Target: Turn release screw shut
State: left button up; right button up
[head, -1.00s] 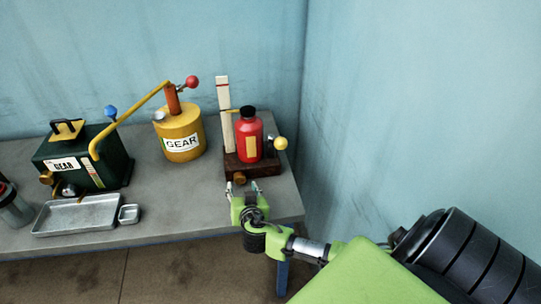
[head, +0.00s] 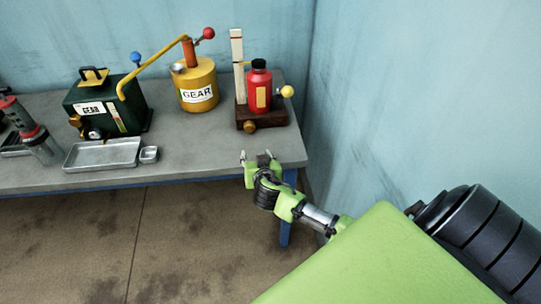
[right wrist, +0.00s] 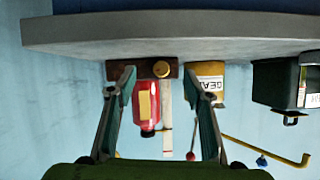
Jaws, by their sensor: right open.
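A brass knob (head: 249,127), which looks like the release screw, sits on the front of a dark wooden base (head: 276,121). A red bottle (head: 259,92) with a black cap stands on this base. A yellow ball (head: 287,91) sticks out at its right. My right gripper (head: 256,154) is open and empty, in front of the knob and apart from it, by the table's front edge. In the right wrist view, upside down, the knob (right wrist: 161,69) shows between the open fingers of my right gripper (right wrist: 160,70). My left gripper is out of view.
To the left are a yellow GEAR can (head: 198,95) with a lever, a dark green GEAR box (head: 130,101), a metal tray (head: 103,154) and a small dish (head: 149,155). A wall is close on the right.

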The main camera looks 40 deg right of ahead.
jog(key=s+a+f+n+g+y+b, duration=0.1)
jog(key=s+a+f+n+g+b, duration=0.1)
jog(key=s+f, duration=0.4)
jog(key=s+a+f+n+g+y+b, duration=0.1)
jog(key=s+f, duration=0.6)
jog(key=f, duration=0.9)
jog(key=shift+s+a+f+n+g+y+b, duration=0.25)
jog(key=shift+a+f+n+g+y+b, duration=0.1)
jog(key=shift+a+n+g+b, duration=0.3)
jog(key=shift+a, duration=0.1)
